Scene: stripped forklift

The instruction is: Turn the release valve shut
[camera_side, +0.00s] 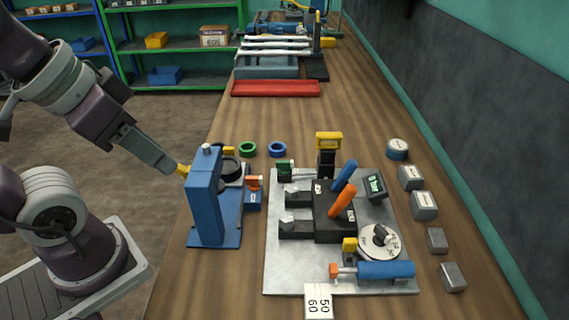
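No part carries a label I can read as the release valve, so I cannot tell which one it is. A blue upright stand (205,200) is at the left edge of the bench, with a dark round part behind it. A small orange-topped fitting (254,183) sits on a blue block at its right. On the grey plate (280,270), a pale round dial (366,252) bears a dark knob (380,235). My gripper (184,170), with yellow tips, is just left of the stand's upper part. Its fingers are too small and partly hidden to show their opening.
The plate also holds a black block with blue (344,176) and orange (342,201) levers, a yellow-topped post (328,142), and a blue cylinder (386,270). Several grey blocks line the right edge. A red tray (275,88) lies behind.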

